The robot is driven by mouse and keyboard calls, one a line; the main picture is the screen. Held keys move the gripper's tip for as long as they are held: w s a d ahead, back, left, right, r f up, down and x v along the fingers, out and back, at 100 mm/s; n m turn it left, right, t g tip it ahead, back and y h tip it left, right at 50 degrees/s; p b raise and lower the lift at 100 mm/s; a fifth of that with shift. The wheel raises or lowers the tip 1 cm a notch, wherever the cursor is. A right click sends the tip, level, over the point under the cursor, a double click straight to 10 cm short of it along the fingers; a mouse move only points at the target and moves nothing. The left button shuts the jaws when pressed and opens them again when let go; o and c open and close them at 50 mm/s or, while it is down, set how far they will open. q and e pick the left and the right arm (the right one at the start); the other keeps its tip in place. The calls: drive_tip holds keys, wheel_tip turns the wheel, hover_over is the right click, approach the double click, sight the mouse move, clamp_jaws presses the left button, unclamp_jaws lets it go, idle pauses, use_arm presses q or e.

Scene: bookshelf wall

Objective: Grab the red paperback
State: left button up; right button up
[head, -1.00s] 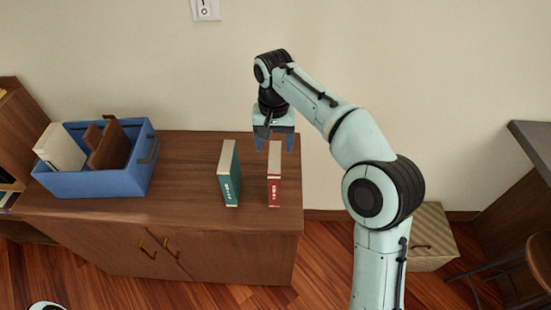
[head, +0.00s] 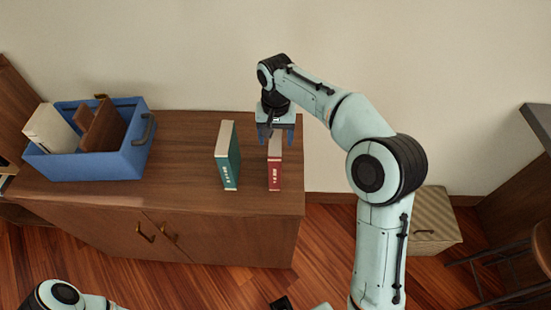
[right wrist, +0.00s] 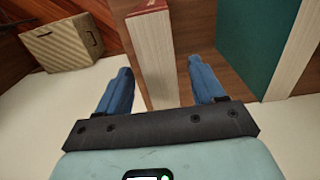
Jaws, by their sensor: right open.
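The red paperback (head: 274,176) stands upright on the wooden cabinet top, near its right end, spine toward me. My right gripper (head: 275,136) is open and points down over the book's top, hiding part of it. In the right wrist view, the book's pale page edges and red cover (right wrist: 151,45) lie between the two blue fingers (right wrist: 161,68), with a gap visible on each side. The book is not gripped. Of my left arm only a link shows at the bottom left of the head view.
A green book (head: 228,160) stands upright just left of the red one. A blue crate (head: 95,167) with several items is at the cabinet's left. A striped box (head: 430,225) is on the floor at right. The cabinet top (head: 178,150) between crate and green book is clear.

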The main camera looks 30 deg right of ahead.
wheel_tip(320, 180, down, 4)
drive_tip(key=shift+r, duration=0.1)
clamp_jaws()
drive_tip(key=shift+w+r, duration=0.1)
drive_tip(key=shift+r, duration=0.1)
